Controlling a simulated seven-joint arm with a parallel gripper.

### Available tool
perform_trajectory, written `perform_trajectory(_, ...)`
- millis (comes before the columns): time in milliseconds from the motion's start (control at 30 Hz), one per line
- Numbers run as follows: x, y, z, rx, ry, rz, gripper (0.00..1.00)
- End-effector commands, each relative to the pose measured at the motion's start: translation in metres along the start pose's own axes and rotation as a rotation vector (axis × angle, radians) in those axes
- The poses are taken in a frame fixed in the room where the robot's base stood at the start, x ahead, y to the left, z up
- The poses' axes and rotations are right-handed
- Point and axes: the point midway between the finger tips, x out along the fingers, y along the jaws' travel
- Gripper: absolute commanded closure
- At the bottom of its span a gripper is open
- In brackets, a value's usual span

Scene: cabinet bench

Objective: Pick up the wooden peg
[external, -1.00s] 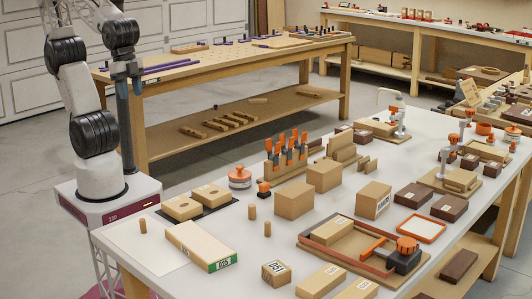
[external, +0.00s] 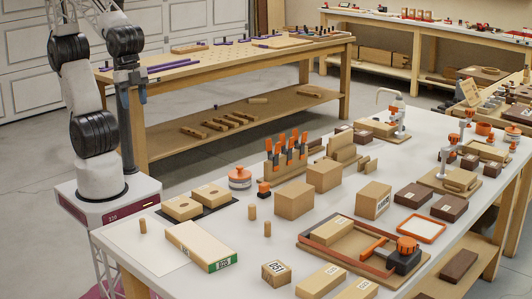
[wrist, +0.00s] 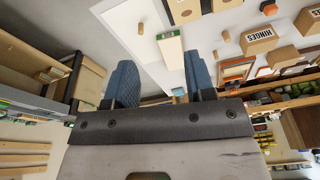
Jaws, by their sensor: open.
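Several small upright wooden pegs stand on the white table. One peg (external: 143,226) is at the left corner, on the pale sheet. Two more, a back peg (external: 252,212) and a front peg (external: 267,229), stand beyond the long block. The wrist view shows the corner peg (wrist: 141,28) and the other two pegs (wrist: 226,36) (wrist: 215,55). My gripper (wrist: 160,62) is open and empty, its blue fingers wide apart. In the external view my gripper (external: 131,77) is high above and behind the table's left end, well clear of all pegs.
A long wooden block (external: 202,246) with a green end label lies between the corner peg and the other two. A two-hole wooden block (external: 183,208) sits on a dark mat behind it. Cardboard-coloured boxes (external: 294,200) and a clamp fixture (external: 405,255) stand further right.

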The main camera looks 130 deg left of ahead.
Motion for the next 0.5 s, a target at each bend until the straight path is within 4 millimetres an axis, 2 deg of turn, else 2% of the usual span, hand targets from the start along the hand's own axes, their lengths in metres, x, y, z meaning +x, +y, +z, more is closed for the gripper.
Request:
perform_trajectory(200,0.036,0.008,-0.035,0.189,-0.036,0.014,0.50)
perform_trajectory(500,0.093,0.025,-0.077,0.459,-0.080,0.039,0.50)
